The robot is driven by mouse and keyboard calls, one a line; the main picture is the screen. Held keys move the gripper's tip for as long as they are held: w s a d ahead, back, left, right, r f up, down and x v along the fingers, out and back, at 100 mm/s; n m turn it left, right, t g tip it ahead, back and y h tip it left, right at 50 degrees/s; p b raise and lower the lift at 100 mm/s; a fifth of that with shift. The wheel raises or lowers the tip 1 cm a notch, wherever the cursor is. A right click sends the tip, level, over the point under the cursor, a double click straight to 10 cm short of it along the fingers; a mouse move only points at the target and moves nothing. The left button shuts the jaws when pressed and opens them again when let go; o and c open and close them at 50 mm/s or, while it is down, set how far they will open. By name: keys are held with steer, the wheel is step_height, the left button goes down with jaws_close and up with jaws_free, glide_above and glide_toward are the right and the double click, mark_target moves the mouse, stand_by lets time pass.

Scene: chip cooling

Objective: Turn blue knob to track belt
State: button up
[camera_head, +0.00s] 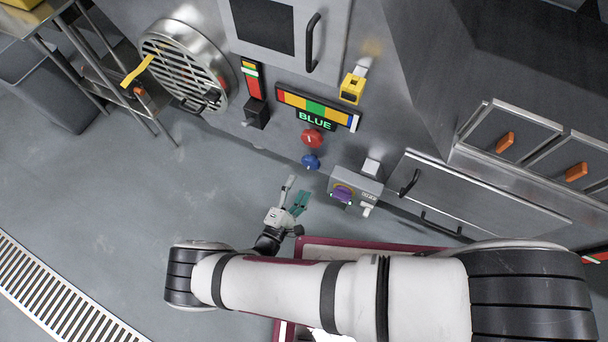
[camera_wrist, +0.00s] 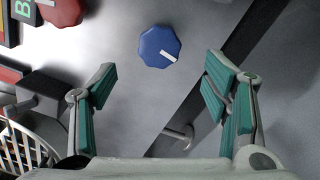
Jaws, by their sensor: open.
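The blue knob (camera_head: 311,162) is on the grey machine panel, just below the red knob (camera_head: 312,137). In the wrist view the blue knob (camera_wrist: 160,46) is eight-sided with a white pointer mark toward its lower right. My gripper (camera_head: 297,190) is open and empty, in front of the panel and a little below the blue knob in the head view. In the wrist view its green-padded fingers (camera_wrist: 160,82) are spread wide, with the knob beyond and between them, apart from both.
A purple knob (camera_head: 343,193) on a grey box sits right of the blue knob. A black lever (camera_head: 257,113) and a yellow switch (camera_head: 352,88) are on the panel. A round grille (camera_head: 184,65) is at left.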

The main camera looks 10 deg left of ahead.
steer(key=shift+v, duration=1.1)
steer(key=shift+s, duration=0.1)
